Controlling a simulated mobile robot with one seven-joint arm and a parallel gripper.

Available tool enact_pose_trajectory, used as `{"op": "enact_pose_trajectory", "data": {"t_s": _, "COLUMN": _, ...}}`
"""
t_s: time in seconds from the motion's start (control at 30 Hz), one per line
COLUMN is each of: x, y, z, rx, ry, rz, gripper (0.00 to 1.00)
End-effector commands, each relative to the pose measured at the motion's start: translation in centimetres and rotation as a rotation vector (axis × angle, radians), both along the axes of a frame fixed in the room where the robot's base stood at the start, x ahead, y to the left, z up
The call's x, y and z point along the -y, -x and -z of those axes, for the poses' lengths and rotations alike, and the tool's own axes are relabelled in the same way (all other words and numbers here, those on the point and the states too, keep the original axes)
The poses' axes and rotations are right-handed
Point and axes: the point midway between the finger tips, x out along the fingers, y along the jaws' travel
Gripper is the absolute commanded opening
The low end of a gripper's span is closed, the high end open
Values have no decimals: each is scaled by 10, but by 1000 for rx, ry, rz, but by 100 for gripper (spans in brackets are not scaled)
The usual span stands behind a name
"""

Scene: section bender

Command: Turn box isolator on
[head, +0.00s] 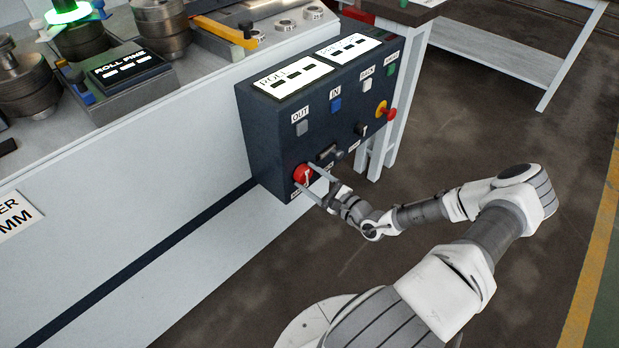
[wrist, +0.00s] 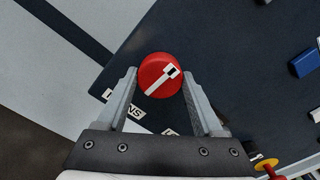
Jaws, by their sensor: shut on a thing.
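The box isolator is a round red knob (head: 302,174) with a white pointer bar, low on the left of the dark control box (head: 262,128). In the wrist view the red knob (wrist: 160,75) sits between my fingertips, its white bar slanting from lower left to upper right, with a small dark mark at the upper end. My gripper (head: 311,178) is shut on the knob, one finger on each side. It also shows in the wrist view (wrist: 160,82). The label below the knob is partly hidden by my fingers.
The box also carries an OUT button (head: 301,128), a blue IN button (head: 335,104), a black selector (head: 361,129) and a red emergency stop (head: 390,114) on yellow. The bender bench (head: 130,200) stands at left. Open floor (head: 420,130) lies right of the box.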

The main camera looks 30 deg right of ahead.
Motion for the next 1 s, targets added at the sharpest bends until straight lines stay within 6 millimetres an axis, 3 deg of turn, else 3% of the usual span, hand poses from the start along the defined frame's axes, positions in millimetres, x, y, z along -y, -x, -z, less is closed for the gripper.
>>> {"op": "enact_pose_trajectory", "data": {"t_s": 0.37, "x": -1, "y": 0, "z": -4, "rx": -65, "ry": -171, "rz": -2, "gripper": 13}}
{"op": "enact_pose_trajectory", "data": {"t_s": 1.0, "x": 0, "y": 0, "z": -2, "rx": -270, "ry": -736, "rz": -1, "gripper": 13}}
